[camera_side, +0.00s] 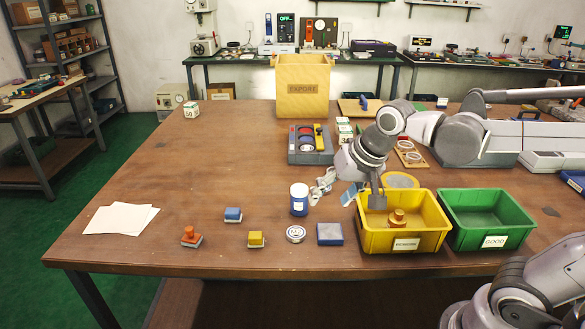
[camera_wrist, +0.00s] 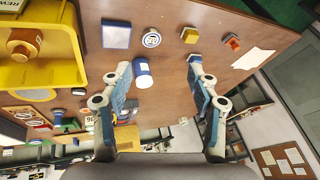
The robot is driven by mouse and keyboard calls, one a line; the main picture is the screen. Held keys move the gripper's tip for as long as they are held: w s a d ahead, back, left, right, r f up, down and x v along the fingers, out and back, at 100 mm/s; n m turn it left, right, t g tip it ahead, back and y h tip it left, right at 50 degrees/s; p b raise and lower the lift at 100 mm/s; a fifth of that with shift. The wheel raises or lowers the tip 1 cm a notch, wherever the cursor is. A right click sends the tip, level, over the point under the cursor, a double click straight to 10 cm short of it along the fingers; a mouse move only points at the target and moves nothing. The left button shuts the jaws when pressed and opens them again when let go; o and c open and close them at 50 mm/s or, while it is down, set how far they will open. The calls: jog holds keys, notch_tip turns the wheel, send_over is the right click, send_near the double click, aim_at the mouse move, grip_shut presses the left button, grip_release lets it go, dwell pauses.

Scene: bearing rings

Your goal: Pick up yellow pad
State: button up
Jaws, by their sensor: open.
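The yellow pad (camera_side: 256,239), a small yellow block on a dark base, sits on the table's front part, between an orange-topped stamp (camera_side: 191,237) and a round tin (camera_side: 295,233). It also shows in the wrist view (camera_wrist: 189,35), near the top, beyond my right-hand finger. My gripper (camera_side: 350,194) is open and empty, above the table by the left side of the yellow bin (camera_side: 403,241). It is to the right of and behind the pad, well apart from it. In the wrist view my gripper (camera_wrist: 160,66) has its fingers spread wide.
A blue-and-white jar (camera_side: 299,200) stands near my gripper. A blue stamp (camera_side: 233,214) is just behind the pad, and a blue-grey square pad (camera_side: 330,234) lies right of the tin. A green bin (camera_side: 487,219) is far right. The table's left middle is clear.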

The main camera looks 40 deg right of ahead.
jog(key=w+a+m+g, duration=0.1)
jog(key=w+m, duration=0.4)
jog(key=w, duration=0.1)
jog(key=m+g, duration=0.4)
jog(key=m, duration=1.1)
send_over(255, 235)
notch_tip(255, 235, down, 10)
notch_tip(255, 235, down, 11)
jog(key=shift+d+r, duration=0.1)
jog(key=shift+r, duration=0.1)
jog(key=shift+c, duration=0.4)
jog(key=c, duration=1.2)
